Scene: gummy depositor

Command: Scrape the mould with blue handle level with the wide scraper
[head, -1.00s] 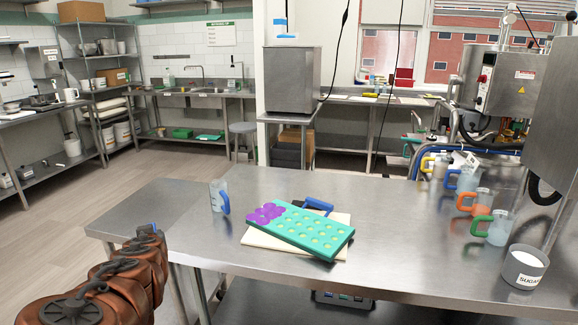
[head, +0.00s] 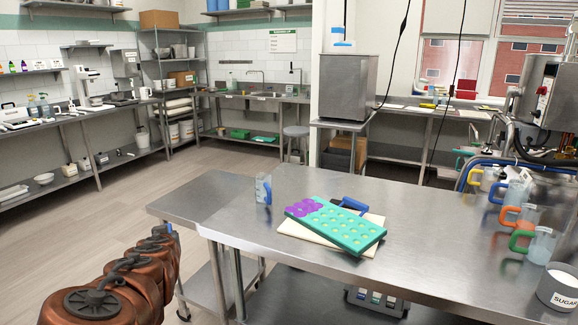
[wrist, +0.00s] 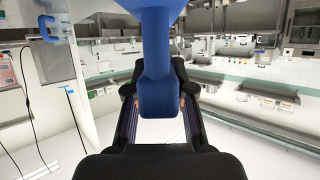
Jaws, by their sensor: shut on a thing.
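The teal mould (head: 352,229) lies askew on a white board (head: 297,229) on the steel table. Purple mass (head: 303,207) covers its left corner; the other cavities look pale. A blue handle (head: 355,204) with a dark part shows just behind the mould; I cannot tell whether it is joined to it. In the wrist view my gripper (wrist: 158,98) is shut on a blue tool (wrist: 158,50), which hides much of the fingers. Its working edge is out of view, so I cannot tell if it is the wide scraper. My gripper is apart from the mould, left of the table.
A clear jug with a blue handle (head: 264,189) stands left of the mould. Several coloured-handle jugs and a sugar tub (head: 557,287) line the right side. A lower steel table (head: 200,203) adjoins on the left. Floor (head: 110,215) at left is clear.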

